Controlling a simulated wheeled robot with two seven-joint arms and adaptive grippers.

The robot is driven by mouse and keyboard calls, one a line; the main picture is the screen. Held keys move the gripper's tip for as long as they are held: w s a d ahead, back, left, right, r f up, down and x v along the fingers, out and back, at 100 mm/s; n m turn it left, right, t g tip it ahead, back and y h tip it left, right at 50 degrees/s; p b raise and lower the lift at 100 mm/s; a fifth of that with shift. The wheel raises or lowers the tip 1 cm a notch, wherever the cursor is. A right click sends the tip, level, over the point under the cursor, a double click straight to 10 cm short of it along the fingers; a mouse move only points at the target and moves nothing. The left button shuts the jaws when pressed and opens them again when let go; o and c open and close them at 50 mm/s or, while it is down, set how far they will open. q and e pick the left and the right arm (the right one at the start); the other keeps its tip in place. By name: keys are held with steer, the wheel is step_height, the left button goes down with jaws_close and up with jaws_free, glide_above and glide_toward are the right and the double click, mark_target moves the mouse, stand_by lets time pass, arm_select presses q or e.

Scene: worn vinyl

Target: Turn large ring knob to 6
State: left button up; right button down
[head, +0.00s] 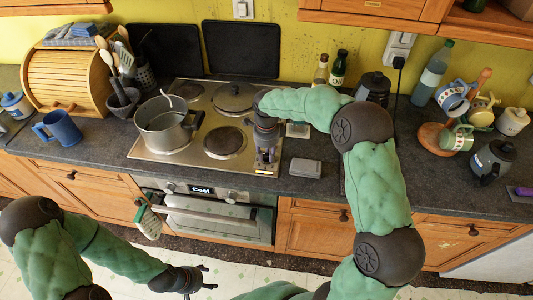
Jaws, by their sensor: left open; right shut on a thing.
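The steel cooktop (188,155) is set into the dark counter, with a large pot (166,122) on its front left plate. My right gripper (264,163) points down at the cooktop's front right edge, right of the bare front plate (225,142). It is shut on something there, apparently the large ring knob. The knob and its numbers are hidden by the gripper or too small to read. My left gripper (207,280) is open and empty, low in front of the oven and above the floor.
A grey box (305,168) lies on the counter right of my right gripper. Below are the oven (220,218) with a "Cool" display and a hanging cloth (149,222). A mug tree (440,134) and kettle (492,160) stand right.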

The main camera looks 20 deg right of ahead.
mark_target(266, 155)
steer(key=c, duration=1)
jaws_free()
steer(key=shift+r, duration=0.15)
step_height(266, 155, up, 12)
steer(key=shift+f, duration=0.1)
